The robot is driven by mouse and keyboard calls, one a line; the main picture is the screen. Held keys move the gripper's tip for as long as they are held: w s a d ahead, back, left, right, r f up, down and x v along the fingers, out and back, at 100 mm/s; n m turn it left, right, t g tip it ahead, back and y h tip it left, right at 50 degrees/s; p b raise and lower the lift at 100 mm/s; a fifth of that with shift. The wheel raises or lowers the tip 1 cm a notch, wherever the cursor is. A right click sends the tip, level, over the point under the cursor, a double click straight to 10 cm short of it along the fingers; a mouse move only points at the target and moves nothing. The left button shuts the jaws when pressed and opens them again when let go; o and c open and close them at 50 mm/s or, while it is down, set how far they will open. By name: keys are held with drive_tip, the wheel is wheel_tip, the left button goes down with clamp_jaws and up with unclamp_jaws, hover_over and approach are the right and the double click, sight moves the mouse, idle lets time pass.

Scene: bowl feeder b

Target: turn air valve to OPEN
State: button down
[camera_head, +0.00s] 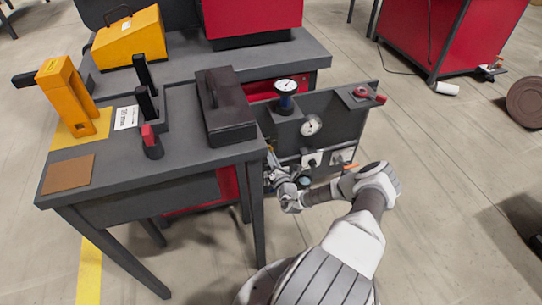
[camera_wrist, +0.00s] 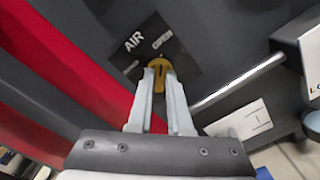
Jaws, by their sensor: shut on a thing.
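The air valve (camera_wrist: 159,70) is a small yellow knob on a dark plate (camera_wrist: 183,62) labelled AIR, with smaller lettering that seems to read OPEN near the knob. In the wrist view, my gripper (camera_wrist: 163,78) reaches the plate with its two pale fingers closed around the knob, one on each side. A dark slot or mark shows on the knob's face; its exact pointing is hard to tell. In the head view, my gripper (camera_head: 270,172) is at the left part of the grey panel (camera_head: 340,115), beside the table, and largely hides the valve.
The grey table (camera_head: 200,150) stands left of my arm, with its leg (camera_head: 256,205) close to my gripper. A dark box (camera_head: 228,120) sits on its edge. Gauges (camera_head: 311,125) and a red-handled part (camera_head: 370,94) are on the panel. In the wrist view, a metal bar (camera_wrist: 238,82) lies right of the valve.

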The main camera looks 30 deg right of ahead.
drive_tip(key=c, duration=0.8)
unclamp_jaws()
drive_tip(key=shift+c, duration=0.2)
drive_tip(key=shift+s, duration=0.15)
